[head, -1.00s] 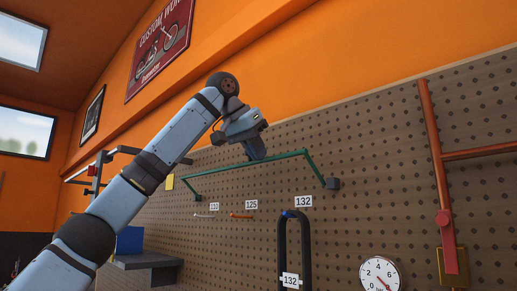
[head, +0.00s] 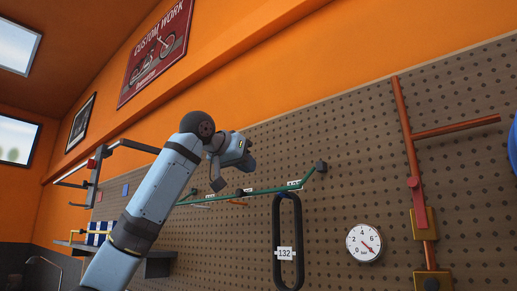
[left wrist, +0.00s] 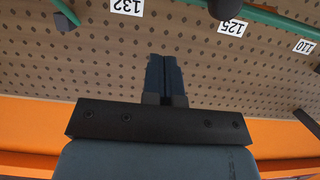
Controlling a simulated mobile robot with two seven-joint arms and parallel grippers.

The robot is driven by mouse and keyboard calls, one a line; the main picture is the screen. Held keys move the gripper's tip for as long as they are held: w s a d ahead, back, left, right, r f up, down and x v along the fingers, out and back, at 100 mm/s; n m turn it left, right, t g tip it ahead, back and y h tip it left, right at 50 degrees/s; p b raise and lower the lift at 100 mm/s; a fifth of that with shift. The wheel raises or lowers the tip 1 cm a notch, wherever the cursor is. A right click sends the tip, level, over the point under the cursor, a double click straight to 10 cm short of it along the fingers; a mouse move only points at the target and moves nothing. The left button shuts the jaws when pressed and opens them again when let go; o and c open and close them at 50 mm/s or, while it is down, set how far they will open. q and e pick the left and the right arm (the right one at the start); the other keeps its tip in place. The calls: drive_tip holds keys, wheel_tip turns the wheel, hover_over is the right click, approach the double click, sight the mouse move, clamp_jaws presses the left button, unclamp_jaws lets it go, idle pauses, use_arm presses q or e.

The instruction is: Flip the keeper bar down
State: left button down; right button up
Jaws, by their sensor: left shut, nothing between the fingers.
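The keeper bar (head: 270,190) is a thin green bar on the pegboard, with a dark pivot block (head: 321,167) at its right end. My right gripper is not in view.
A black loop (head: 276,235) tagged 132 hangs below the bar. To the right are a pressure gauge (head: 364,243) and an orange-red pipe (head: 411,150) with a side branch. A dark shelf (head: 160,265) juts out at lower left.

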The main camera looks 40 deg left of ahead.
use_arm(q)
wheel_tip(320, 180, down, 7)
drive_tip(key=w+t+b, duration=0.1)
drive_tip(key=t+b, duration=0.5)
drive_tip(key=b, duration=0.1)
drive_tip(key=shift+r+h+b, duration=0.15)
drive_tip(key=shift+h+b, duration=0.15)
drive_tip(key=shift+b, duration=0.05)
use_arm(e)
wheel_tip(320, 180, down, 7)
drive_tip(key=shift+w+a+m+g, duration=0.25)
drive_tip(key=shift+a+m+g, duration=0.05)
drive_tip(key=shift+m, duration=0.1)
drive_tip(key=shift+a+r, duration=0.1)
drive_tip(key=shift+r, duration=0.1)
